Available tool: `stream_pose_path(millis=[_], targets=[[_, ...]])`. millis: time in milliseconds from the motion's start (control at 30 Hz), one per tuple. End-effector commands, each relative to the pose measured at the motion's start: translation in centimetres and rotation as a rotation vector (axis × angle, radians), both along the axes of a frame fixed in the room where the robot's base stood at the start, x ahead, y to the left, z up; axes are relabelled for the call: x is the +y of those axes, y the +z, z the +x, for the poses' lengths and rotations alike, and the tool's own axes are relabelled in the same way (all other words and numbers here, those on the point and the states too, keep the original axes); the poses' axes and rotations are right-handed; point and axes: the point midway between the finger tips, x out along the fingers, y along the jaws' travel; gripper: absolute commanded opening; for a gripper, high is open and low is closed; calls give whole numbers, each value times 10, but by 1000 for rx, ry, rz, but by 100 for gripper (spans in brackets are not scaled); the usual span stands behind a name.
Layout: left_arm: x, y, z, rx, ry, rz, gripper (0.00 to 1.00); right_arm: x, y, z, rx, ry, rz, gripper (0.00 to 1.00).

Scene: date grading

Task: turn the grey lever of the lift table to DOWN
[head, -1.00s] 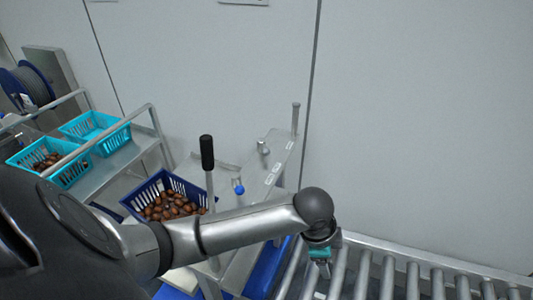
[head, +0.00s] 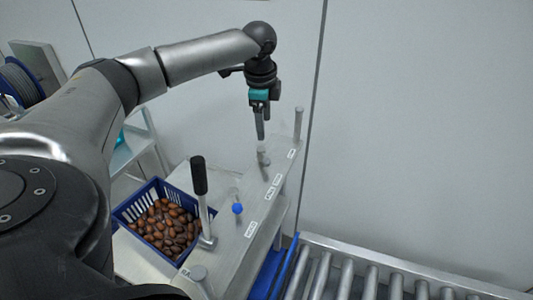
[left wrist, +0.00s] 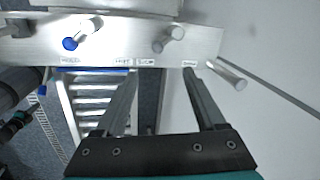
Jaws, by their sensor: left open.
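The grey lever (head: 263,156) is a short metal handle on the lift table's sloping panel (head: 236,250). It also shows in the left wrist view (left wrist: 168,38), between the blue-knobbed lever and the end post. Small white labels (head: 271,193) run along the panel edge, too small to read for certain, so I cannot tell its setting. My left gripper (head: 260,137) points down close above the grey lever, fingers open and empty. In the left wrist view its fingertips (left wrist: 162,72) are apart, with the lever beyond them; I see no contact.
A blue-knobbed lever (head: 237,208) and a tall black-handled lever (head: 199,176) stand nearby. An end post (head: 298,123) rises just right of the grey lever. A blue crate (head: 127,209) of dates is at left. Rollers (head: 345,281) lie at lower right, the wall behind.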

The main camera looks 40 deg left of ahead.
Motion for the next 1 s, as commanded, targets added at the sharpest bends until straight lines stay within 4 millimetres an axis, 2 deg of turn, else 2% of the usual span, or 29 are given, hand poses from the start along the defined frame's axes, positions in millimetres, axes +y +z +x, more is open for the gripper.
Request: stream_pose_path(millis=[167, 500, 600, 800, 1000], targets=[[1, -29, 4, 5, -1, 0, 72, -3, -2, -1, 1, 2, -4, 0], [8, -103, 17, 3, 0, 1, 72, -5, -7, -1, 3, 2, -7, 0], [10, -119, 20, 3, -1, 1, 72, -5, -8, -1, 3, 2, -7, 0], [12, -139, 24, 0, -1, 0, 72, -5, -11, -2, 3, 2, -7, 0], [12, -145, 25, -1, -1, 1, 72, -5, -11, -2, 3, 2, -7, 0]])
